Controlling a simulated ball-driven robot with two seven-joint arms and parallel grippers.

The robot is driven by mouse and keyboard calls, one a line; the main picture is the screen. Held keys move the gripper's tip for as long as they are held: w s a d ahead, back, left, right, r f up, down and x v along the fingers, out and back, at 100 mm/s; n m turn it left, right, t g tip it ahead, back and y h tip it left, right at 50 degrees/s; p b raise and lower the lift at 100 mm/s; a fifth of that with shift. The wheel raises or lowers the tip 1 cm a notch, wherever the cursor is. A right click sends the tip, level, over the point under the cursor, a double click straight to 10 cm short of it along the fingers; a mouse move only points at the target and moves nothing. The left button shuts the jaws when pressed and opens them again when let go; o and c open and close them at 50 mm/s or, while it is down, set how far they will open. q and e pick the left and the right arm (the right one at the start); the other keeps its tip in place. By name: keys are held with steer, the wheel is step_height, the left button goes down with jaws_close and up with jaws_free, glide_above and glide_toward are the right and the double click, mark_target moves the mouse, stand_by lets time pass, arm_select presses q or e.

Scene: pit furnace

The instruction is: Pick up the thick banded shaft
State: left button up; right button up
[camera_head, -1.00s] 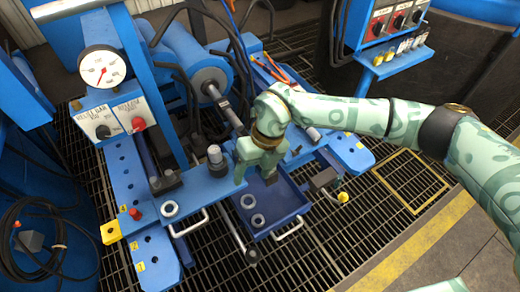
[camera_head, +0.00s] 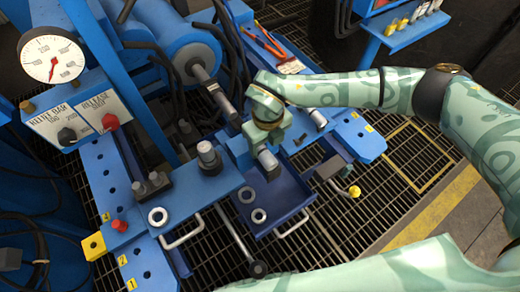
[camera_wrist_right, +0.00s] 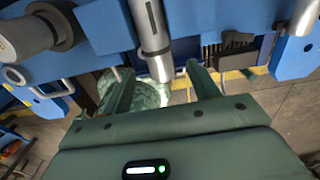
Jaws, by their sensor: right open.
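A grey metal shaft with dark bands (camera_wrist_right: 153,40) appears between the fingers in the right wrist view, its lower end showing. In the head view, a grey banded shaft (camera_head: 222,102) runs from the large blue cylinder toward my right gripper (camera_head: 268,143). A grey round end (camera_head: 268,160) shows just below that gripper, which hides the part between. My right gripper is open, with one finger on each side of the shaft in the wrist view (camera_wrist_right: 162,85). I cannot tell whether the fingers touch it. My left gripper is not in view.
A short grey pin (camera_head: 207,155) in a dark collar stands to the left. Another pin (camera_head: 318,118) is to the right. A blue tray (camera_head: 290,205) holding rings lies below the gripper. A pressure gauge (camera_head: 52,60) stands at the left. Floor grating surrounds the blue frame.

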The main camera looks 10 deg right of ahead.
mark_target(264, 153)
steer(key=shift+f, duration=0.25)
steer(key=shift+f+b, duration=0.3)
steer(key=shift+f, duration=0.05)
step_height(264, 153, down, 4)
steer(key=b, duration=0.2)
steer(key=shift+w+a+f+b, duration=0.15)
steer(key=shift+b, duration=0.15)
steer(key=shift+f, duration=0.2)
steer(key=shift+r, duration=0.3)
jaws_close()
